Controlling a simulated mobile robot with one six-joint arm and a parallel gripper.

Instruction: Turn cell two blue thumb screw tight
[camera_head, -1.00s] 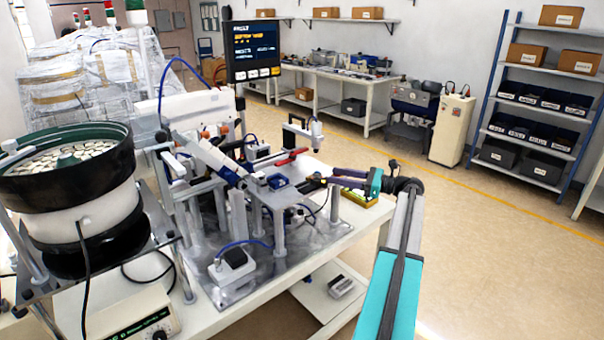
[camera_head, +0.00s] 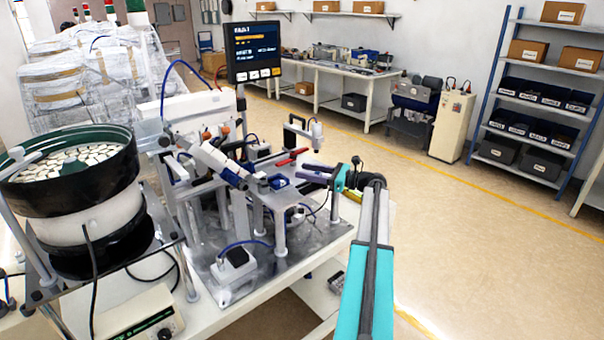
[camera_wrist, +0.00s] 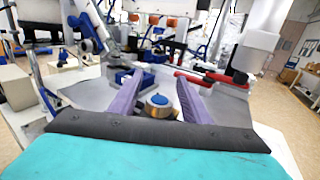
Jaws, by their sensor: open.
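A round brass knob with a blue top (camera_wrist: 158,101), which looks like the blue thumb screw, stands low in the middle of the wrist view. My gripper (camera_wrist: 160,80) is open, with one purple finger on each side of the knob in the picture. I cannot tell whether the fingers are level with it or touch it. In the head view my gripper (camera_head: 304,175) reaches over the right edge of the fixture plate, and the knob cannot be made out there. A blue block (camera_head: 278,181) is just left of the fingers; it also shows beyond them in the wrist view (camera_wrist: 132,78).
A red-handled clamp (camera_head: 291,157) lies close behind my fingers; its red parts show at the right in the wrist view (camera_wrist: 207,78). The bowl feeder (camera_head: 70,185) stands at the left, and a monitor (camera_head: 254,52) rises behind. The floor at right is open.

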